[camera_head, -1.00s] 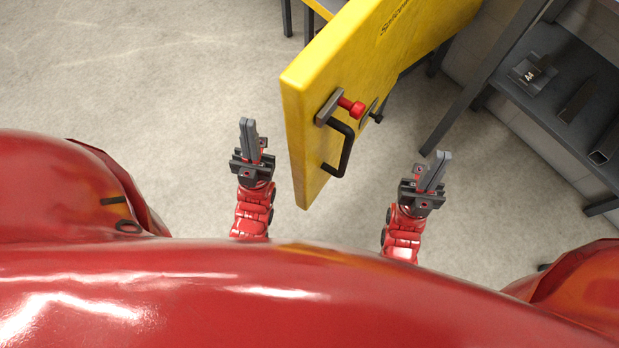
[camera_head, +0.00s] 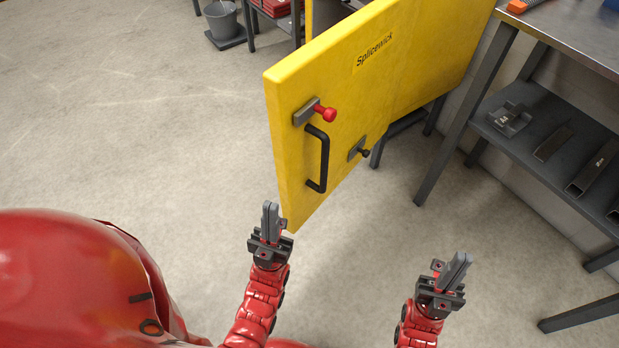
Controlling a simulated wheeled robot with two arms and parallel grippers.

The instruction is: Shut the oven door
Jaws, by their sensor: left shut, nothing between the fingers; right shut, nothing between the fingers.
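The yellow oven door (camera_head: 400,75) stands swung open, reaching toward me, with the word "Splicewick" on its face. It bears a black handle (camera_head: 323,160), a red knob (camera_head: 325,114) and a small black knob (camera_head: 364,153). My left gripper (camera_head: 270,215) is shut and empty, just in front of and below the door's near lower corner; I cannot tell whether it touches. My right gripper (camera_head: 455,268) is shut and empty, to the right of the door and nearer to me, apart from it. The oven body is mostly hidden behind the door.
A grey metal workbench (camera_head: 566,38) with a lower shelf holding dark metal parts stands at the right. A grey bucket (camera_head: 222,20) stands at the back left. The concrete floor (camera_head: 120,120) on the left is clear.

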